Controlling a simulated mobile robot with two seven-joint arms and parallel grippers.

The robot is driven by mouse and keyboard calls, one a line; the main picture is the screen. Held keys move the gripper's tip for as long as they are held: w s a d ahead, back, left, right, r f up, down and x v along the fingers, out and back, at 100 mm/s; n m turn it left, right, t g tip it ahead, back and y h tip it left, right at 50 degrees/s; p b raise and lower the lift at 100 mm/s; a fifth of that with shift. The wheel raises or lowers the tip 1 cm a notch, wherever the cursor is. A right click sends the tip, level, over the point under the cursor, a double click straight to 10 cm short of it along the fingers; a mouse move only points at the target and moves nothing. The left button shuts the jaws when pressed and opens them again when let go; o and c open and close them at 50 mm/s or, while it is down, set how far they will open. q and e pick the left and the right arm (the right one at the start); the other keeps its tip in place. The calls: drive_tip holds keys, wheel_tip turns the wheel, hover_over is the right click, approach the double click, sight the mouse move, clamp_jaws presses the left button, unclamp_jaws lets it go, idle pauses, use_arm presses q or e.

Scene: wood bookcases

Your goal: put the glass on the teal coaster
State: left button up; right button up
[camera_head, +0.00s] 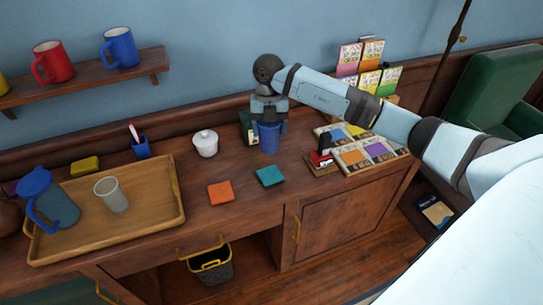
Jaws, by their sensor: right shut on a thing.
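The teal coaster (270,176) lies flat and bare on the wooden cabinet top, right of an orange coaster (221,193). A greyish see-through glass (114,197) stands upright on the wooden tray (170,214) at the left, beside a pitcher with a blue lid (52,203). My right gripper (269,126) points down, behind the teal coaster, with its fingers at the sides of a blue cup (269,141). It is shut on this upright cup. I cannot tell whether the cup's base touches the cabinet top. My left gripper is not in view.
A white lidded pot (206,144) stands left of the blue cup. A dark bin (212,265) stands below. The cabinet top around the coasters is clear.

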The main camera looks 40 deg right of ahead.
sight(270, 146)
wheel_tip(270, 146, down, 7)
drive_tip(key=shift+f+p, duration=0.4)
drive_tip(key=shift+f, duration=2)
drive_tip(key=o, duration=1)
drive_tip(key=shift+f, duration=0.15)
